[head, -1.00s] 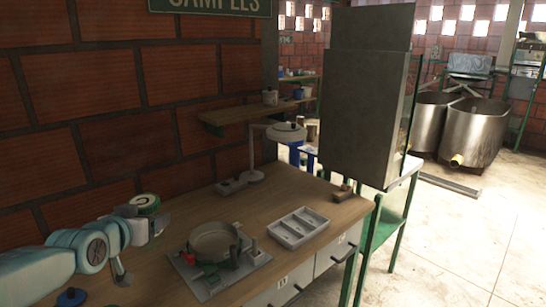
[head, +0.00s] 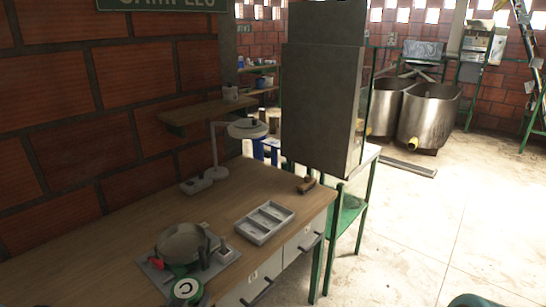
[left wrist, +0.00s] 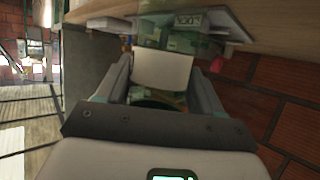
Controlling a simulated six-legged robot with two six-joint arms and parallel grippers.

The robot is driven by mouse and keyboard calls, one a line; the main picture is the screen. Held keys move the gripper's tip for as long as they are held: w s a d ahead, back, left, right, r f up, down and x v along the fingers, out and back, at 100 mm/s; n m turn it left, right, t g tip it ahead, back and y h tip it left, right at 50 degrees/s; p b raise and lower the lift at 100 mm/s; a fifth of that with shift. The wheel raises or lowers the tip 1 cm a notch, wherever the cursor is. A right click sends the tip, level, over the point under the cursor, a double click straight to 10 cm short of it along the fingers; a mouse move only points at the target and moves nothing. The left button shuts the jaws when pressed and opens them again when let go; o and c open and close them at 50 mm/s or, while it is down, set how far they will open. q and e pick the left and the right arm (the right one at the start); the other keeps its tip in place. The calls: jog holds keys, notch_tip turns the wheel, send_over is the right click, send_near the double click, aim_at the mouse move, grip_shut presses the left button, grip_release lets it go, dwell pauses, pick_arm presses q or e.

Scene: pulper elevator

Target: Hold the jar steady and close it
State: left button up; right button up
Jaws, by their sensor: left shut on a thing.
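A green-and-white round thing, likely the jar (head: 186,291), shows at the bottom edge of the head view, in front of the grey plate with the round metal pan. Its top is green with a pale disc; I cannot tell whether this is a separate lid. In the left wrist view, my left gripper (left wrist: 161,68) has its two fingers on either side of a pale, label-like surface with dark green below it, and is shut on the jar. The gripper's fingers are hard to make out in the head view. My right gripper is not in view.
A round metal pan (head: 181,243) sits on the grey plate (head: 153,273), with red and green parts beside it. A grey compartment tray (head: 264,222) lies to the right on the wooden bench (head: 110,252). A white lamp (head: 249,129) and a grey cabinet (head: 320,90) stand behind.

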pick_arm(q)
jog(key=shift+w+a+r, duration=0.1)
jog(key=shift+r, duration=0.15)
dwell(0.3)
jog(key=shift+d+f, duration=0.25)
jog(key=shift+d, duration=0.1)
jog(key=s+d+f+m+g+h, duration=0.1)
jog(key=s+d+f+m+h, duration=0.2)
jog(key=d, duration=0.4)
jog(key=s+d+f+m+g+h, duration=0.2)
jog(key=s+d+f+m+h, duration=0.2)
jog(key=d, duration=0.3)
jog(key=shift+d+f+m+h, duration=0.25)
jog(key=shift+f+m+h, duration=0.2)
jog(key=shift+h, duration=0.35)
jog(key=shift+s, duration=0.1)
